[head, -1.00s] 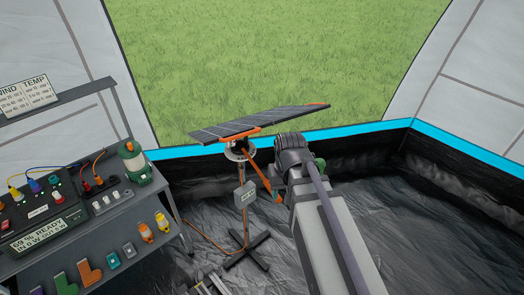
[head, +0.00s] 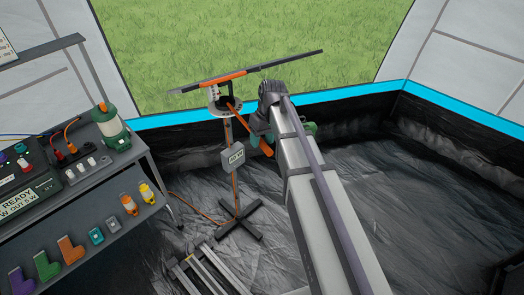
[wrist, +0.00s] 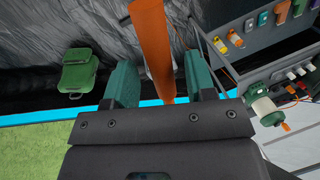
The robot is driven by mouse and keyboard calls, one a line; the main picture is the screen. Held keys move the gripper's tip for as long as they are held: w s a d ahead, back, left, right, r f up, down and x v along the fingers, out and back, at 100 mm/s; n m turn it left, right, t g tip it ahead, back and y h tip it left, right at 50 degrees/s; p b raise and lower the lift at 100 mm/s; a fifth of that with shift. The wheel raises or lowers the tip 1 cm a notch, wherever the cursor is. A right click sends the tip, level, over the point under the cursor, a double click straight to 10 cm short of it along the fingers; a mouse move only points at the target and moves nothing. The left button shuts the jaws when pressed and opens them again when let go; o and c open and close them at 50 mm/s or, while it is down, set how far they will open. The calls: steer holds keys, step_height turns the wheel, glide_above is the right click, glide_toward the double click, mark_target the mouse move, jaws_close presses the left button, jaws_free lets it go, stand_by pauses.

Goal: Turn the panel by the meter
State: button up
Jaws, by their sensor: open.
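The solar panel (head: 285,62) is tilted on a post in the head view, seen almost edge-on, its right end higher. An orange handle (head: 238,108) slopes down from its mount toward my arm. The small grey meter box (head: 233,156) hangs on the post below; its digits are too small to read surely. In the wrist view my gripper (wrist: 158,62) is open, its two green fingers on either side of the orange handle (wrist: 152,30). A gap shows at the left finger; contact on the right is unclear. In the head view my arm mostly hides the gripper.
Metal rails (head: 205,270) lie on the floor by the post's cross foot (head: 240,222). A green bag (wrist: 78,72) lies left in the wrist view.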

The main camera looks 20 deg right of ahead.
steer(key=shift+f, duration=0.2)
jaws_close()
stand_by(0.3)
